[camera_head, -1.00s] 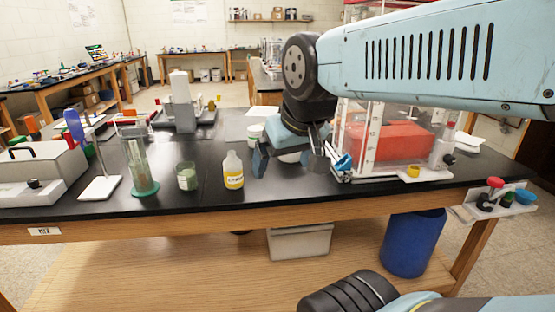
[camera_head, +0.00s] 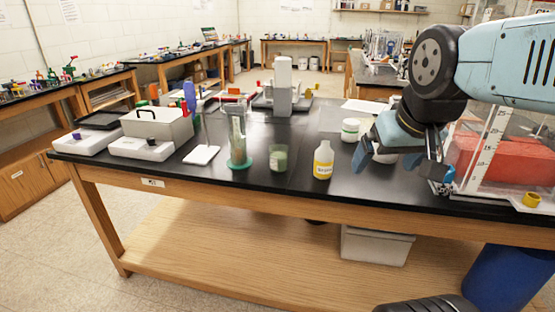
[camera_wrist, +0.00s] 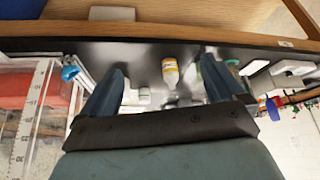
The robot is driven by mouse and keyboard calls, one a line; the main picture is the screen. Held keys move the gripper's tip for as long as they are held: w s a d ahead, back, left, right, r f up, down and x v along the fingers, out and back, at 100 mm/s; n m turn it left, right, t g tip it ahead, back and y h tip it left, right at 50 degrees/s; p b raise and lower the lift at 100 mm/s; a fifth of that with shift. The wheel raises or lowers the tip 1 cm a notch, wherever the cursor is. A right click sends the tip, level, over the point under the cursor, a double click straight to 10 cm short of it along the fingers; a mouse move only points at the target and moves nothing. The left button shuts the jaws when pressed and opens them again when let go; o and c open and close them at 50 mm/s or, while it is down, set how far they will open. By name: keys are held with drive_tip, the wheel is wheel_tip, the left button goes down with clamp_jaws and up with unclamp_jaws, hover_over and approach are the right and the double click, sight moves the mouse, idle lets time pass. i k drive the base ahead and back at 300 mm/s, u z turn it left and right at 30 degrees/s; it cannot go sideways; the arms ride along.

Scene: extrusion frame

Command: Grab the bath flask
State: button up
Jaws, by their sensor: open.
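No thing in view is clearly marked as the bath flask. My gripper is open, fingers down, low over the bench. A pale rounded object (camera_head: 385,156) is partly hidden behind it; I cannot tell what it is. A clear tank with red contents (camera_head: 497,150) stands to the right.
A green-filled beaker (camera_head: 278,158) and a cylinder on a green base (camera_head: 239,145) stand left of the bottle. A grey box with a handle (camera_head: 157,130) is further left. The bench's front edge (camera_head: 270,192) is close. A blue bin (camera_head: 508,278) stands below right.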

sight(279, 153)
drive_tip(key=u, duration=0.85)
drive_tip(key=i, duration=0.1)
drive_tip(key=z, duration=3)
drive_tip(key=k, duration=1.1)
drive_tip(key=u, duration=1.05)
drive_tip(key=i, duration=0.85)
drive_tip(key=u, duration=0.05)
